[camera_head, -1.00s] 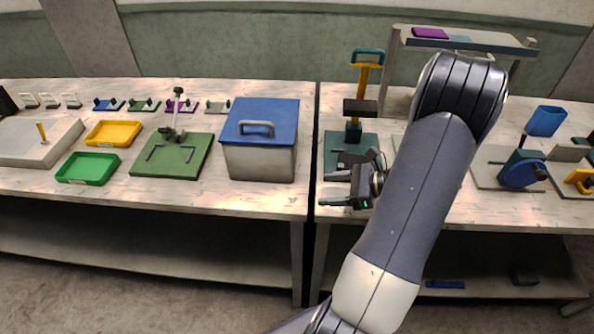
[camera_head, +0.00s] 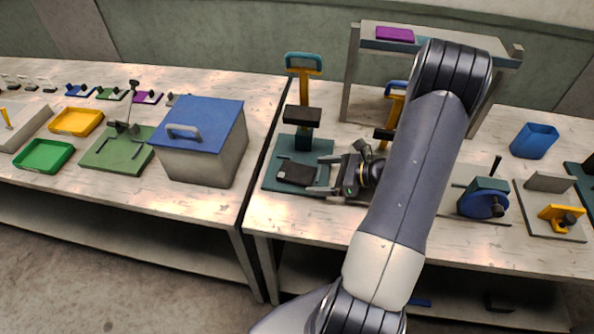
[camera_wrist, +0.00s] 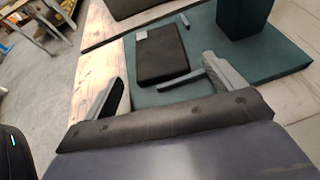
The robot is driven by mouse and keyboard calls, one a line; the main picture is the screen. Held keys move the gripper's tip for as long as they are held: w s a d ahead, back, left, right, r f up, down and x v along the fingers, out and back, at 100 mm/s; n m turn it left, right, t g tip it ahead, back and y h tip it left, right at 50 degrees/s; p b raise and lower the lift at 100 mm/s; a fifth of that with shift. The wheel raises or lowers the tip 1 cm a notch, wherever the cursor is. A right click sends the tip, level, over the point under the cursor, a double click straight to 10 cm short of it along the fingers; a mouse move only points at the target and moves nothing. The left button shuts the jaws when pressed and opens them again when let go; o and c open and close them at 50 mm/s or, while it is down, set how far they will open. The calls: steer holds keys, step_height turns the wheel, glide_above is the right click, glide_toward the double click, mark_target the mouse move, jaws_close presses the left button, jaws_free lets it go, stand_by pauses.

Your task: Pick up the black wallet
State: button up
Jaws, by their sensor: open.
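The black wallet (camera_head: 297,173) lies flat on the dark teal base plate (camera_head: 272,176) of a press with a yellow and teal handle. In the wrist view the black wallet (camera_wrist: 161,52) lies just beyond my finger tips, with a small grey label at one corner. My gripper (camera_head: 312,181) is open and empty, its fingers pointing left toward the wallet's right side. In the wrist view my gripper (camera_wrist: 160,78) has one finger to each side of the wallet's near end, and the wallet is not clasped.
The press (camera_head: 302,118) stands right behind the wallet, its dark head above the plate. A blue-lidded box (camera_head: 200,128) stands on the left table, across a gap between the tables. A grey raised shelf (camera_head: 445,42) is behind my arm. A blue cup (camera_head: 534,141) stands at right.

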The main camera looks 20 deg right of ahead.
mark_target(297, 174)
steer(key=shift+x, duration=1.25)
steer(key=shift+c, duration=0.4)
steer(key=c, duration=1.1)
steer(key=shift+r, duration=0.2)
